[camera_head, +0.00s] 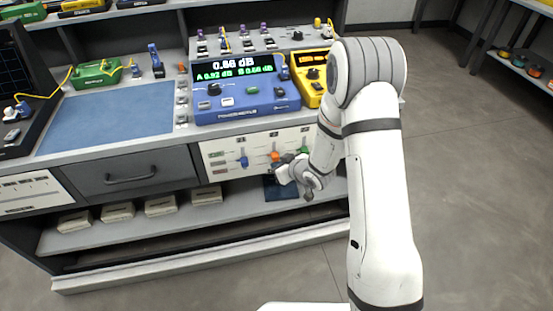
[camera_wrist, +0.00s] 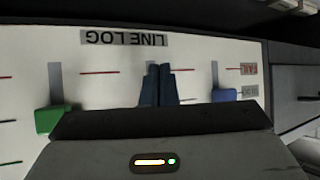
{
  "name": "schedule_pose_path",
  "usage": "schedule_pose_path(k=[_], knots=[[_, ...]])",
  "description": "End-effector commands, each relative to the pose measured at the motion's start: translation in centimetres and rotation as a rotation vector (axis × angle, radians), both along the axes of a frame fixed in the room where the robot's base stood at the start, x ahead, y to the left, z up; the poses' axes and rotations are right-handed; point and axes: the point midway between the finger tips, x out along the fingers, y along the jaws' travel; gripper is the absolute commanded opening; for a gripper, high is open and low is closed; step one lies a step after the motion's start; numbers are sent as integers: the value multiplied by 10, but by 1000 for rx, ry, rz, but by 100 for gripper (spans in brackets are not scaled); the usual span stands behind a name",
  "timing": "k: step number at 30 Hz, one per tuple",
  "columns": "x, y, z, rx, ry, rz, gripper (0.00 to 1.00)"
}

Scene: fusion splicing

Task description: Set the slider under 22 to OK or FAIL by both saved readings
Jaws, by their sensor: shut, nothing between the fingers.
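The blue meter (camera_head: 245,92) on the bench reads 0.86 dB in large digits. Below them is a green line that seems to read A 0.92 dB and B 0.66 dB. The white slider panel (camera_head: 236,174) on the bench front has a blue slider (camera_head: 243,160), an orange slider (camera_head: 275,156) and a green slider. The wrist view shows the panel upside down, with green (camera_wrist: 55,119) at left and blue (camera_wrist: 224,95) at right. My gripper (camera_wrist: 158,85) is shut and empty before the middle slot; its fingers hide the orange knob there.
A red FAIL label (camera_wrist: 248,69) and a grey label (camera_wrist: 249,91) mark slider levels. A drawer (camera_head: 130,176) lies left of the panel. A lower shelf (camera_head: 130,231) holds several pale boxes. A yellow device (camera_head: 311,76) stands beside the meter. The floor at right is clear.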

Motion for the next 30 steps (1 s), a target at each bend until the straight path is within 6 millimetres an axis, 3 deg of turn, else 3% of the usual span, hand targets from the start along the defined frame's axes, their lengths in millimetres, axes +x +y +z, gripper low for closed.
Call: schedule_pose_path(k=[30], knots=[[0,1,21,0,-1,1,0]])
